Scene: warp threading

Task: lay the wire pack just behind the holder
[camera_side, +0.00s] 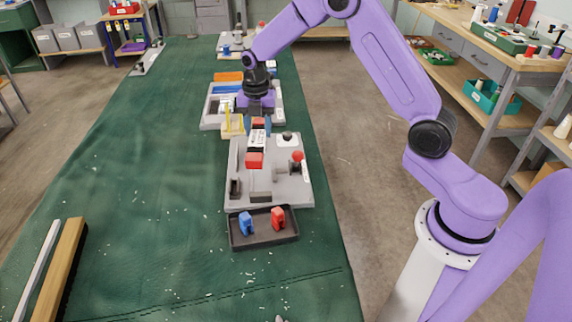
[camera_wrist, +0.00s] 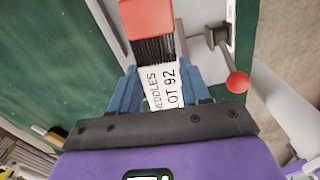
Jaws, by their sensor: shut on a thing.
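The wire pack (camera_side: 257,141) has a white label and red ends, and hangs in my gripper (camera_side: 257,125) above the grey fixture plate (camera_side: 292,188). In the wrist view my gripper's blue fingers (camera_wrist: 160,92) stand on both sides of the pack (camera_wrist: 168,88). Its label reads "NEEDLES LOT 92", with dark thin wires (camera_wrist: 155,50) and a red end block (camera_wrist: 148,17) beyond. My gripper is shut on the pack. A yellow upright piece on a pale base (camera_side: 230,125) stands left of the gripper. I cannot tell which part is the holder.
A lever with a red ball (camera_side: 297,157) rises at the plate's right; the ball also shows in the wrist view (camera_wrist: 237,82). A black tray (camera_side: 240,242) with blue and red clips lies in front. A grey tray (camera_side: 209,113) stands behind. The green mat at left is mostly clear.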

